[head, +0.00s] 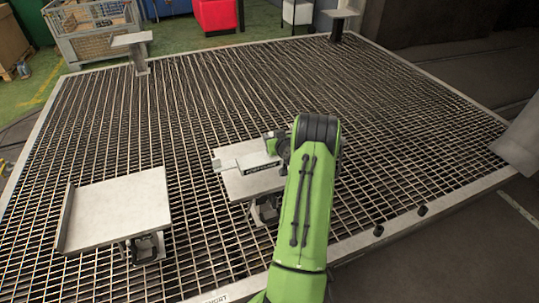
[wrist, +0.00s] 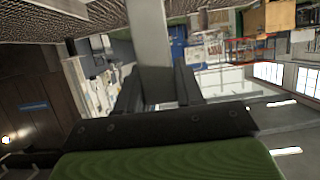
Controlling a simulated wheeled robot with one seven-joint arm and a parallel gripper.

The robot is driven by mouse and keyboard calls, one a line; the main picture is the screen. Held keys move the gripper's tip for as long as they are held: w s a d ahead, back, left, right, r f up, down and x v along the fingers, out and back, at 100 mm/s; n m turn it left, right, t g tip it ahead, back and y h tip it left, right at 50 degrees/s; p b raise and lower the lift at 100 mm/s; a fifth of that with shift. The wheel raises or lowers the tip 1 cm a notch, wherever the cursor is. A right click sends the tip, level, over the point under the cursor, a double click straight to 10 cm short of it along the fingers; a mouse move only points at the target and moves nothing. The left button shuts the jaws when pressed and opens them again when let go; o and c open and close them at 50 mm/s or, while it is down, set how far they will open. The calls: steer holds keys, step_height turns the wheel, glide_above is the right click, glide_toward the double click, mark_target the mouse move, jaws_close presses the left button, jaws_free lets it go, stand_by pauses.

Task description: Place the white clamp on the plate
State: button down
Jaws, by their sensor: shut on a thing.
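My gripper (head: 277,146) is over the middle of the grating, partly hidden by my green arm. In the wrist view its two dark fingers (wrist: 158,88) are shut on a pale bar, which I take for the white clamp (wrist: 150,40). In the head view the pale clamp (head: 238,153) reaches left from the gripper, above or against a small metal plate (head: 245,187); I cannot tell whether they touch. A larger plate (head: 118,208) with a raised left edge stands at the left, bare.
A wide metal grating (head: 185,110) surrounds the plates. Small stands rise at the back left (head: 133,42) and back right (head: 340,14). A wire crate (head: 95,30) and a red box (head: 214,14) stand beyond. Much of the grating behind the plates is clear.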

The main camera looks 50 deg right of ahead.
mark_target(258, 162)
step_height(258, 162, down, 6)
steer(key=shift+r, duration=0.1)
steer(key=shift+b, duration=0.35)
steer(key=shift+f, duration=0.25)
steer(key=c, duration=0.7)
jaws_free()
